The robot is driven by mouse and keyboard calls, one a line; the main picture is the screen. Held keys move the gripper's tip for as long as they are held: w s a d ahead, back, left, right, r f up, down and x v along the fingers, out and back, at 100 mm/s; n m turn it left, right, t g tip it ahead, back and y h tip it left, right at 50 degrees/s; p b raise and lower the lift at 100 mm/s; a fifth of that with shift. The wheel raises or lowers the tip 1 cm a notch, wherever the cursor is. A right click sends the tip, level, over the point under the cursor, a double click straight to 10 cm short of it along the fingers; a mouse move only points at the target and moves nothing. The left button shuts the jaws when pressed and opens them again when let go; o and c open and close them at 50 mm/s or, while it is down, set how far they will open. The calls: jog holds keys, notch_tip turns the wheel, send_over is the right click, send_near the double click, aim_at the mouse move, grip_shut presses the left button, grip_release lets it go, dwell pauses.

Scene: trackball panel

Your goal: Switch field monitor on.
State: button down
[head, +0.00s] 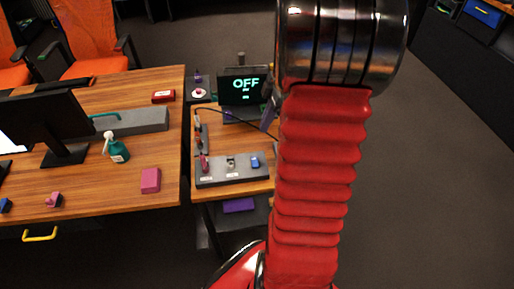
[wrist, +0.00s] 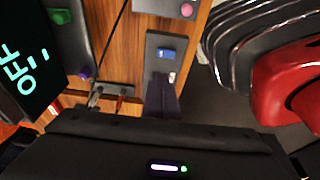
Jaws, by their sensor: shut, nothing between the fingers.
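The field monitor (head: 243,88) is a dark screen at the back of the small wooden desk, reading OFF in green. It also shows sideways at the left of the wrist view (wrist: 28,72). A grey panel (head: 210,180) in front carries a red, a pale and a blue control (head: 255,162). In the wrist view my gripper (wrist: 161,82) is shut and empty, its dark fingertips overlapping the end of a small dark plate with a blue control (wrist: 166,54). I cannot tell whether they touch. In the head view my arm hides most of the gripper.
A large wooden desk (head: 150,90) stands at left with a black monitor (head: 45,115), a green pump bottle (head: 116,149) and a pink block (head: 151,180). A dark cable crosses the small desk. Open floor (head: 430,170) lies at right.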

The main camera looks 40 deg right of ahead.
send_near(254, 162)
jog(key=f, duration=0.1)
jog(key=w+f, duration=0.1)
jog(key=f, duration=0.1)
jog(key=w+f, duration=0.1)
jog(key=shift+w+a+f, duration=0.15)
jog(key=shift+a+f, duration=0.15)
jog(key=shift+f, duration=0.7)
jog(key=shift+w+f, duration=0.1)
jog(key=shift+s+a+r, duration=0.3)
jog(key=shift+s+a, duration=0.1)
jog(key=shift+s, duration=0.3)
jog(key=shift+r, duration=0.1)
